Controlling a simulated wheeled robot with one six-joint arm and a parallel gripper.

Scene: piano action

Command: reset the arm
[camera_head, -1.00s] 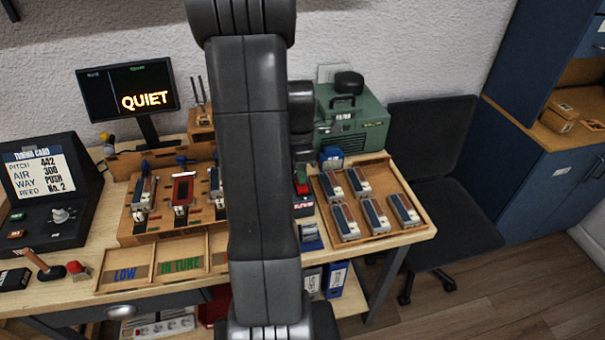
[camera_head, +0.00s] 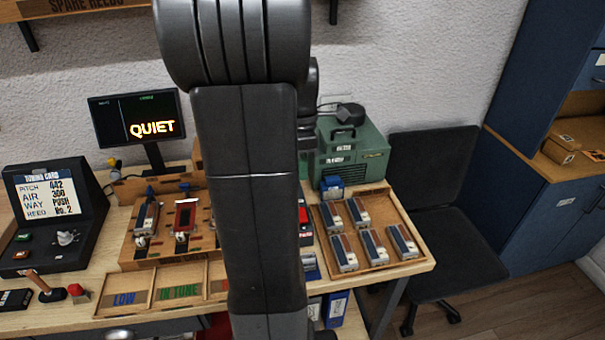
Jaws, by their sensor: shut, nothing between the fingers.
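My arm (camera_head: 245,200) rises through the middle of the head view, its thick dark links close to the camera. A smaller dark part of my arm (camera_head: 309,110) shows just behind its right edge, in front of the wall and the green machine. The fingers of my gripper do not show; the arm's own links hide that region. Whether anything touches the bench behind the arm is hidden.
Behind the arm is a wooden bench with a tuning card console (camera_head: 47,215), a QUIET screen (camera_head: 137,117), a reed rack (camera_head: 130,255) and LOW and IN TUNE bins (camera_head: 195,283). At right are a wooden tray (camera_head: 405,213) of several blocks, a green machine (camera_head: 350,150) and a dark chair (camera_head: 440,200).

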